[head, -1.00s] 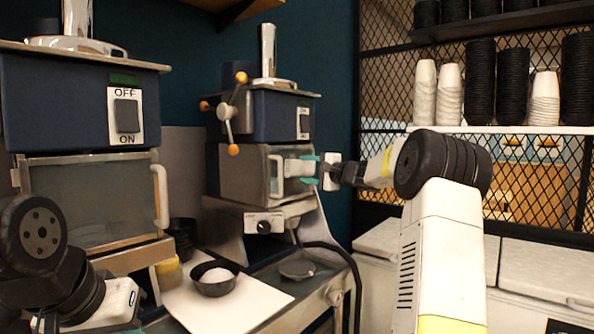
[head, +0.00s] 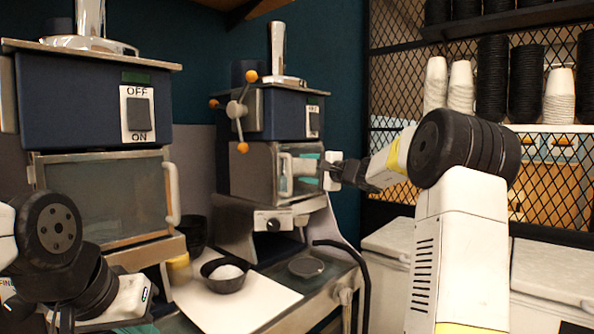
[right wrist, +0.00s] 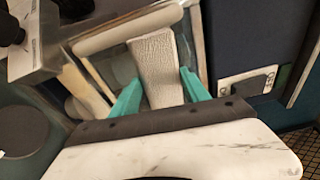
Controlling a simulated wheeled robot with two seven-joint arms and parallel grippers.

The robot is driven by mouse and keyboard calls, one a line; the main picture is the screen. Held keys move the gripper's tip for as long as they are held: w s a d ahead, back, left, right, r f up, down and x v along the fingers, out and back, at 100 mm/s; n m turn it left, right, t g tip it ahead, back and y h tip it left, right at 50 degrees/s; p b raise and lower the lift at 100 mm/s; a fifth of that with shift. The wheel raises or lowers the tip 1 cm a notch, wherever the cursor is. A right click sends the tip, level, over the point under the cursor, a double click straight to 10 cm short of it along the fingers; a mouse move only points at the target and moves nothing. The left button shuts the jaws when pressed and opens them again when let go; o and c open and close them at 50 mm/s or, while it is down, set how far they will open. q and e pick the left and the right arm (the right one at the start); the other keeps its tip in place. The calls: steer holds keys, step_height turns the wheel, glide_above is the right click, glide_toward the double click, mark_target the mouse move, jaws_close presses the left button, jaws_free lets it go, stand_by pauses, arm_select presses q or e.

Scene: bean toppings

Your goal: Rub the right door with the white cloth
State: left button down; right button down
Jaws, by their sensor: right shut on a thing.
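The right door (head: 281,184) is the glass front of the small oven on the right machine; part of it is hidden behind my right gripper (head: 306,164). That gripper's teal fingers are shut on the white cloth (right wrist: 156,68), a textured strip sticking out between them in the right wrist view. In the head view the cloth (head: 300,166) is small and lies in front of the door; whether it touches the glass I cannot tell. My left arm is at the lower left; its fingers are mostly cut off by the bottom edge.
The left machine (head: 80,110) has its own glass door with a white handle (head: 173,194). A black bowl (head: 222,276) with white contents stands on a white board (head: 240,300). Stacked cups (head: 461,88) fill the shelf at the right. White lidded bins (head: 545,265) stand below.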

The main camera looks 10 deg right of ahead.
steer(key=shift+r, duration=0.85)
steer(key=w+d, duration=0.6)
steer(key=d, duration=0.2)
steer(key=shift+w+d, duration=0.15)
steer(key=shift+w, duration=0.1)
stand_by(0.4)
steer(key=shift+w+d+v, duration=0.1)
steer(key=shift+d+v, duration=0.05)
steer(key=shift+v, duration=0.85)
steer(key=shift+w+d+v, duration=0.1)
steer(key=shift+d+v, duration=0.05)
steer(key=shift+v, duration=0.8)
steer(key=shift+w+d+v, duration=0.1)
steer(key=shift+d+v, duration=0.05)
steer(key=shift+v, duration=0.85)
steer(key=shift+s+f, duration=0.1)
steer(key=shift+d+v, duration=0.2)
steer(key=shift+v, duration=1.25)
